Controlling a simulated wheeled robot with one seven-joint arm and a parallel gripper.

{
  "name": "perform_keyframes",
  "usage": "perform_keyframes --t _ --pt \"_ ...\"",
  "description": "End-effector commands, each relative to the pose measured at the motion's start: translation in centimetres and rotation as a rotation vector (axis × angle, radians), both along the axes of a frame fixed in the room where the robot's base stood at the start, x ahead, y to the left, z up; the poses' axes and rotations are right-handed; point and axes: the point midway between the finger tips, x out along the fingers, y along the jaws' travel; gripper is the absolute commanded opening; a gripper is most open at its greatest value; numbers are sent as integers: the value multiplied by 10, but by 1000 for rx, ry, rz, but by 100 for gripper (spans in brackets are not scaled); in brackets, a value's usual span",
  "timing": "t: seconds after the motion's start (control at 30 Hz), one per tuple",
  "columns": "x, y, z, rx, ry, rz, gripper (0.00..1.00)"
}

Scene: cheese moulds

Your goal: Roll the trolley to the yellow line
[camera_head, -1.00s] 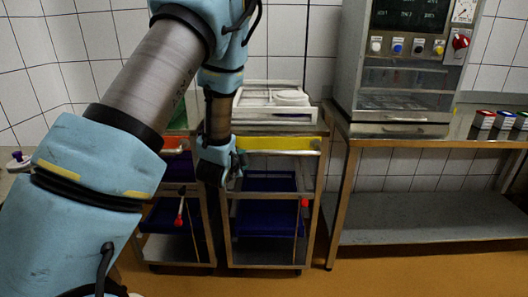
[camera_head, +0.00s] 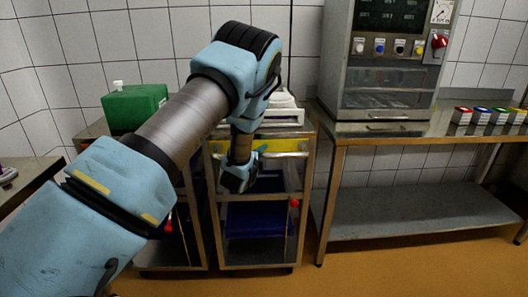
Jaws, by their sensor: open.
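A metal-framed trolley with a yellow front band (camera_head: 284,146) stands against the tiled wall, left of the steel table. It carries white items on top and dark blue trays inside. A red-ended part (camera_head: 294,203) shows at its right front. My gripper (camera_head: 236,184) is in front of the trolley's upper left, below the yellow band. It is open and seems empty; whether it touches the frame I cannot tell. A second trolley (camera_head: 203,225) stands close on the left, mostly hidden by my arm. I see no yellow line on the floor.
A green container (camera_head: 134,107) is at the back left. A steel table (camera_head: 420,130) with a control cabinet (camera_head: 385,70) and several small coloured boxes stands on the right. The brown floor (camera_head: 400,262) in front is clear.

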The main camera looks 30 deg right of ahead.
Motion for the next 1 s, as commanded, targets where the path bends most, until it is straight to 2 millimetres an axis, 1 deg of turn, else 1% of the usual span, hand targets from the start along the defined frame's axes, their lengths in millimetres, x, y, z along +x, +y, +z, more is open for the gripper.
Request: perform_keyframes --t 0.13,0.4,0.77,0.8,1.0 --pt "5 -6 -1 0 0 1 42" --pt "6 -6 -2 0 1 1 42" --pt "6 -6 -2 -1 1 0 2" --pt "6 -6 -2 -1 1 0 0" --pt "6 -6 -2 -1 1 0 0"
